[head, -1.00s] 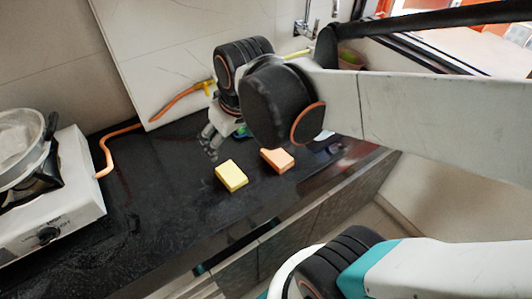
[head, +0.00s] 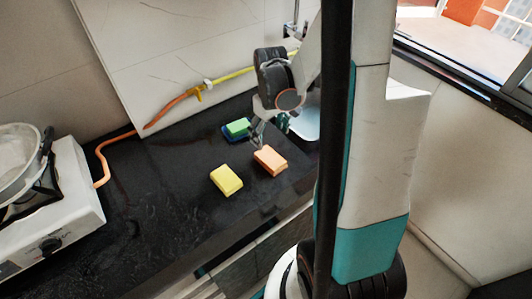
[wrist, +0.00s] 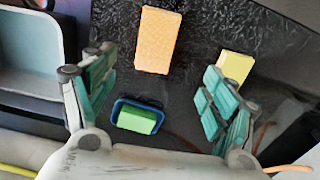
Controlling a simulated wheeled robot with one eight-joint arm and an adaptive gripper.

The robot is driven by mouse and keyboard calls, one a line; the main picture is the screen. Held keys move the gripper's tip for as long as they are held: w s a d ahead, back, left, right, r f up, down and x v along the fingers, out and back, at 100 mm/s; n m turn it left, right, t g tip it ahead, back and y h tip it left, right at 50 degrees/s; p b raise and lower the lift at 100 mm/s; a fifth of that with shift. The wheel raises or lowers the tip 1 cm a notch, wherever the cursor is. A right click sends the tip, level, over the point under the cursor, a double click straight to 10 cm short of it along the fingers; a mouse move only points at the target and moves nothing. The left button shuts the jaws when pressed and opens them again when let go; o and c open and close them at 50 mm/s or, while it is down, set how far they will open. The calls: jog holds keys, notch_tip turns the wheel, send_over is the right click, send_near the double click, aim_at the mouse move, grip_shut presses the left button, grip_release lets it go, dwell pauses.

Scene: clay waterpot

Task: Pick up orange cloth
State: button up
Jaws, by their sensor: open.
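The orange cloth (head: 270,160) is a small orange block lying flat on the black countertop. In the wrist view the orange cloth (wrist: 157,40) lies at the top centre, beyond and between my spread fingers. My gripper (head: 258,138) is just behind the cloth in the head view and appears above the counter. In the wrist view my gripper (wrist: 155,95) is open and empty, with a teal-padded finger on each side. I cannot tell the exact height of the fingers above the cloth.
A yellow block (head: 226,180) lies left of the cloth. A green block (head: 238,126) sits in a blue dish (wrist: 116,105) behind it. A grey basin (wrist: 40,85) is beside my gripper. A stove (head: 50,215) stands at the left. The counter's front-left area is clear.

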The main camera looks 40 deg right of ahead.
jog(key=b, duration=0.2)
send_over(271, 157)
jog(key=f, duration=0.6)
jog(key=shift+w+a+f, duration=0.1)
jog(key=shift+a+f, duration=0.1)
jog(key=shift+f, duration=0.15)
jog(key=shift+a+f, duration=0.1)
jog(key=shift+f, duration=0.45)
jog(key=f+b, duration=0.2)
jog(key=f, duration=0.1)
jog(key=f+b, duration=0.1)
jog(key=f, duration=0.1)
jog(key=shift+d, duration=0.25)
jog(key=shift+c, duration=0.8)
jog(key=c, duration=0.9)
